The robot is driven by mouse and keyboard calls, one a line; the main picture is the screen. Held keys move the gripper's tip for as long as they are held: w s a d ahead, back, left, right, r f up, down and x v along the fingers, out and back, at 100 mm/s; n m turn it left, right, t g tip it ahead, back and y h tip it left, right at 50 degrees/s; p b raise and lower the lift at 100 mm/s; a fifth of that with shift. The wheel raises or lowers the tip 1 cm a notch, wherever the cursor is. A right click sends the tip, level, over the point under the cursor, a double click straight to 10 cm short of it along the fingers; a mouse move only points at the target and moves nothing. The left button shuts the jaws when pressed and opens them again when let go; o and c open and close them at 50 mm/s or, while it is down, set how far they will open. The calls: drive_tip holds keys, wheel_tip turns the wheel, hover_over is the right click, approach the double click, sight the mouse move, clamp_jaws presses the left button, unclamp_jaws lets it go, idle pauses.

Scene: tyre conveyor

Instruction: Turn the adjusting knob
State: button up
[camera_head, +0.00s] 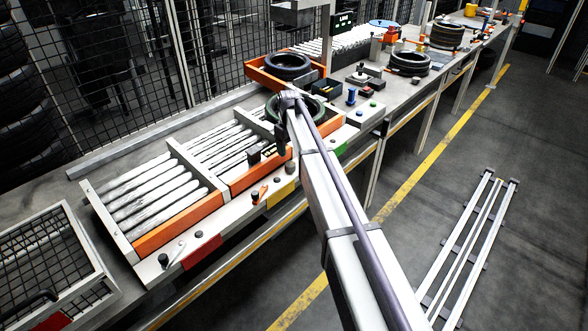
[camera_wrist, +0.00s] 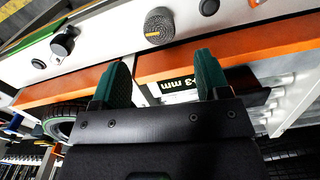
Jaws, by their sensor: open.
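The adjusting knob (camera_wrist: 159,26), a ribbed grey cylinder with a small yellow mark, stands on the pale panel at the top of the wrist view. My gripper (camera_wrist: 162,72) is open there, its two green fingers apart with nothing between them. The knob lies beyond the fingertips, roughly in line with the gap and not touched. In the head view a small brownish knob (camera_head: 289,167), probably the same one, sits on the conveyor's front ledge. My arm hides much of the area beside it, and I cannot make out the fingers clearly there.
A black knob (camera_wrist: 64,43) and a button (camera_wrist: 209,7) flank the knob. Tyres (camera_head: 288,66) lie on the line. The floor on the right holds a metal frame (camera_head: 465,250).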

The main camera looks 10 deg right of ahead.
sight(291, 164)
wheel_tip(291, 164, down, 9)
drive_tip(key=b, duration=0.7)
drive_tip(key=shift+r, duration=0.25)
drive_tip(key=c, duration=0.9)
